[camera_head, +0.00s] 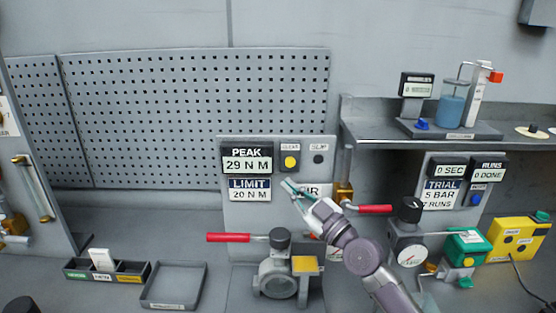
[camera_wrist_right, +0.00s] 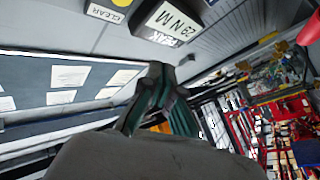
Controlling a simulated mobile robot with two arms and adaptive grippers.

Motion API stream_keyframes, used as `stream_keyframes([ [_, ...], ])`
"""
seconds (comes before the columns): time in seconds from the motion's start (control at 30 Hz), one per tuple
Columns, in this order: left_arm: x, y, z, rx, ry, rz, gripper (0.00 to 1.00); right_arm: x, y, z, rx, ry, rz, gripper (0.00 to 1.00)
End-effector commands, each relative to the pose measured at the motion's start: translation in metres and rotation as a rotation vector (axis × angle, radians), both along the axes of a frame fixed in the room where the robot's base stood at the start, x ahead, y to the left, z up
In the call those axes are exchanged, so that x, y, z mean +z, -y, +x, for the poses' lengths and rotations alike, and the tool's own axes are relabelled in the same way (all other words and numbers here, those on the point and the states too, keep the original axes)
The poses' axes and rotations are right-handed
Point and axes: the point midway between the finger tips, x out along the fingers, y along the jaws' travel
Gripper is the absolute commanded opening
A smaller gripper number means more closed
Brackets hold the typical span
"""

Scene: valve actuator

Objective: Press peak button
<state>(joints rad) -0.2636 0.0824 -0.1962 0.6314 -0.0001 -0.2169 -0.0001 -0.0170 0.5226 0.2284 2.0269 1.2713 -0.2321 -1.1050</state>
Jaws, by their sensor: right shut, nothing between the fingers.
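The peak display (camera_head: 246,159) reads 29 N M on the upright grey panel; it also shows in the right wrist view (camera_wrist_right: 172,22). A yellow round button (camera_head: 290,162) sits just right of it, under a label that reads CLEAR; that label shows in the right wrist view (camera_wrist_right: 106,12). My right gripper (camera_head: 287,185) is shut and empty, its tips below the yellow button in the picture; its fingers also show in the right wrist view (camera_wrist_right: 162,80). I cannot tell its gap to the panel. The button's face is not clear in the wrist view. My left gripper is not in view.
A limit plate (camera_head: 250,190) reads 20 N M below the display. A SLIP lamp (camera_head: 318,160) sits right of the button. A red-handled valve (camera_head: 278,275) stands below the panel, and another red handle (camera_head: 375,209) lies right of my gripper. An empty tray (camera_head: 158,305) is at left.

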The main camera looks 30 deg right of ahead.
Motion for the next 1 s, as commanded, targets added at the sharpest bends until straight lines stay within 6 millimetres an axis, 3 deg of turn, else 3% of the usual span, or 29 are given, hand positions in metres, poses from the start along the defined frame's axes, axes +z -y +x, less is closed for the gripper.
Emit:
stream_keyframes([
  [0.2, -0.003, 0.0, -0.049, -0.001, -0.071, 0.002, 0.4, 0.0, 0.0, 0.0, 0.0, -0.001, 0.0, 0.0],
  [0.33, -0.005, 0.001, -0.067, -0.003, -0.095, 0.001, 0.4, -0.001, 0.002, 0.004, 0.0, -0.002, 0.0, 0.0],
  [0.43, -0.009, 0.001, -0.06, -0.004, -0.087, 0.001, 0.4, -0.002, 0.007, 0.011, 0.0, -0.001, 0.0, 0.0],
  [0.6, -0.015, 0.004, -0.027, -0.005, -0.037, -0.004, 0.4, -0.002, 0.019, 0.031, -0.001, -0.001, 0.001, 0.0],
  [0.7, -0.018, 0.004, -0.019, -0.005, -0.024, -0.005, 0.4, -0.002, 0.027, 0.044, 0.0, -0.001, 0.001, 0.0],
  [1.0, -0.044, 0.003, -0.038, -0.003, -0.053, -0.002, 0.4, -0.004, 0.042, 0.07, 0.001, -0.001, -0.002, 0.0],
])
